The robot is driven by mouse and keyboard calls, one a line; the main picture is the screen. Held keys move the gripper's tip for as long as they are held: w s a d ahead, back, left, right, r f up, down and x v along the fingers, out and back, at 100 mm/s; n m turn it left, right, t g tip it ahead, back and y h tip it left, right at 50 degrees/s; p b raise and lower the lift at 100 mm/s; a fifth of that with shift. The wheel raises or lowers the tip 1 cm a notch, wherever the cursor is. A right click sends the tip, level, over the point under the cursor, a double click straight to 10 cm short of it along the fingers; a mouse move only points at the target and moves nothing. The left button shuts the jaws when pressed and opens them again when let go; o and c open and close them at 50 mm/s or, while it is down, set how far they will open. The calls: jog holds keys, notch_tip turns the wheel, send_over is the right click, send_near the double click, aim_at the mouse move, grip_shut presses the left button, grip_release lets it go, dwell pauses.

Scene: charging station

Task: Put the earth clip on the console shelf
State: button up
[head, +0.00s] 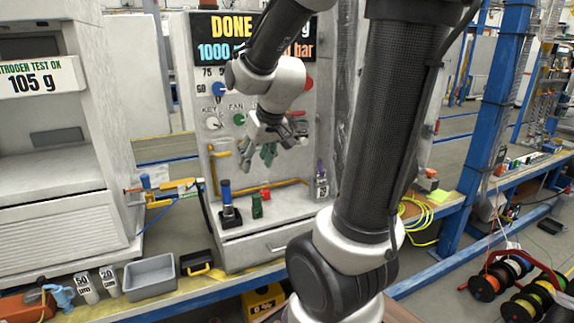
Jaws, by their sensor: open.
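The console shelf (290,208) is the light ledge under the console's upright panel, with a drawer front below it. My gripper (268,150) is in front of the panel, below the fan knob and above the shelf, pointing down with its jaws open. Dark green shapes show at its fingertips; I cannot tell whether they are fingers or a clip behind them. On the shelf stand a blue-topped tool in a black base (228,205), a small dark green item (257,206) and a small red item (265,193). I cannot make out which thing is the earth clip.
A purple-topped labelled bottle (321,180) stands at the shelf's right. A yellow pipe (215,170) runs along the panel. A grey bin (150,277) and a black tray (197,263) sit on the bench at left.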

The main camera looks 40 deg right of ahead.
jog(key=s+a+r, duration=0.1)
jog(key=s+r, duration=0.1)
jog(key=s, duration=0.6)
jog(key=s+a+r+n+g, duration=0.1)
jog(key=s+r, duration=0.2)
jog(key=s, duration=0.5)
jog(key=shift+s+a+r, duration=0.15)
jog(key=shift+s+a, duration=0.1)
jog(key=shift+s, duration=0.15)
dwell(0.9)
